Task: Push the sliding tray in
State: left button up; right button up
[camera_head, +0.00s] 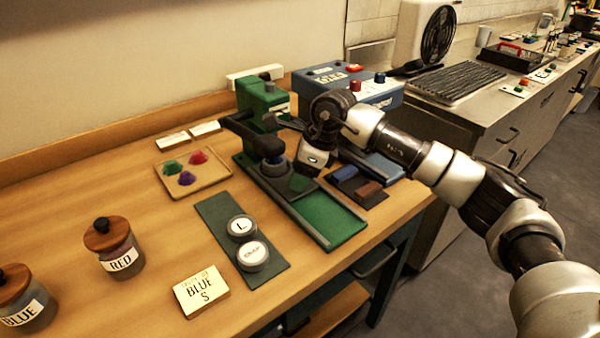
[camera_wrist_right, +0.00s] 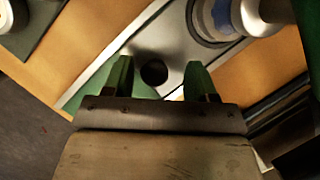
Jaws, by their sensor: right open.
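The green press (camera_head: 258,100) stands at the back of the wooden table, with a black lever to its left. The sliding tray (camera_head: 330,222) is a green plate between grey rails, and it sticks out from the press toward the table's front right. My right gripper (camera_head: 305,178) is over the tray, just right of the round die (camera_head: 273,168) under the press. In the right wrist view its two green fingers (camera_wrist_right: 158,80) are apart, with a dark round knob (camera_wrist_right: 153,73) between them; contact with it cannot be told. My left gripper is out of view.
A dark mat (camera_head: 215,210) with two round tins lies left of the tray. A dark tray (camera_head: 358,187) with blue and brown blocks lies to its right. A label card (camera_head: 201,291), jars (camera_head: 114,248) and a pigment tray (camera_head: 217,175) stand further left.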

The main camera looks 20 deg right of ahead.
jog(key=shift+s+r, duration=0.1)
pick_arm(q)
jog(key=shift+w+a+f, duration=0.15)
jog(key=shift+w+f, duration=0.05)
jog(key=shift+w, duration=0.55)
pick_arm(e)
jog(key=v, duration=1)
jog(key=shift+r, duration=0.3)
jog(key=shift+d, duration=0.1)
